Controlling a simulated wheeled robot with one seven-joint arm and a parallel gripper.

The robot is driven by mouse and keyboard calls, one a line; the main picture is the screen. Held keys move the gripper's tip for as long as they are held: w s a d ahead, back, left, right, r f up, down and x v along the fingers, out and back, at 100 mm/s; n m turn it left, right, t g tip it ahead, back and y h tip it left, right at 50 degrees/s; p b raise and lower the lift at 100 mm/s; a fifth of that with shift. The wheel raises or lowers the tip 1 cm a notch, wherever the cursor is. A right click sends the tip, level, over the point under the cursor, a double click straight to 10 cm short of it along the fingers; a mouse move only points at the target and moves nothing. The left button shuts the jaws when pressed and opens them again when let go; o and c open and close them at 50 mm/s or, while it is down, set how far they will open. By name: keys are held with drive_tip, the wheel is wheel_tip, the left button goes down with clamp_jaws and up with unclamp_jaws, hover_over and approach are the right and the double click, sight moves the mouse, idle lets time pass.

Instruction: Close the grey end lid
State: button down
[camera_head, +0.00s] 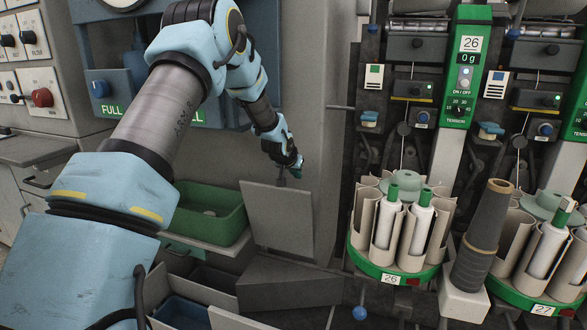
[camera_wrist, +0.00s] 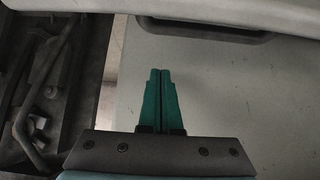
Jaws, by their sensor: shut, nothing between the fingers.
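The grey end lid (camera_head: 278,222) is a flat grey panel that stands steeply raised in the lower middle of the head view, to the right of a green tray. My gripper (camera_head: 297,163) is near the lid's upper right edge in the head view. In the wrist view my gripper (camera_wrist: 160,72) has its two green fingers together, with nothing between them. A broad grey surface (camera_wrist: 235,95) with a dark bar (camera_wrist: 210,28) lies beyond and beside the fingers there. I cannot tell whether the fingertips touch the lid.
A green tray (camera_head: 216,211) sits left of the lid. Open bins, one with a blue container (camera_head: 182,312), lie below. The winding unit, with white bobbins (camera_head: 387,221) and a dark cone (camera_head: 484,232), stands close on the right. A grey wall (camera_head: 300,70) rises behind my gripper.

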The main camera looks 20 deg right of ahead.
drive_tip(key=shift+s+a+f+p, duration=0.2)
drive_tip(key=shift+s+a+f, duration=0.25)
drive_tip(key=shift+s+a, duration=0.2)
drive_tip(key=shift+s+a+f+p, duration=0.15)
drive_tip(key=shift+s+a+f, duration=0.25)
drive_tip(key=shift+s+a, duration=0.25)
drive_tip(key=shift+s+d, duration=0.1)
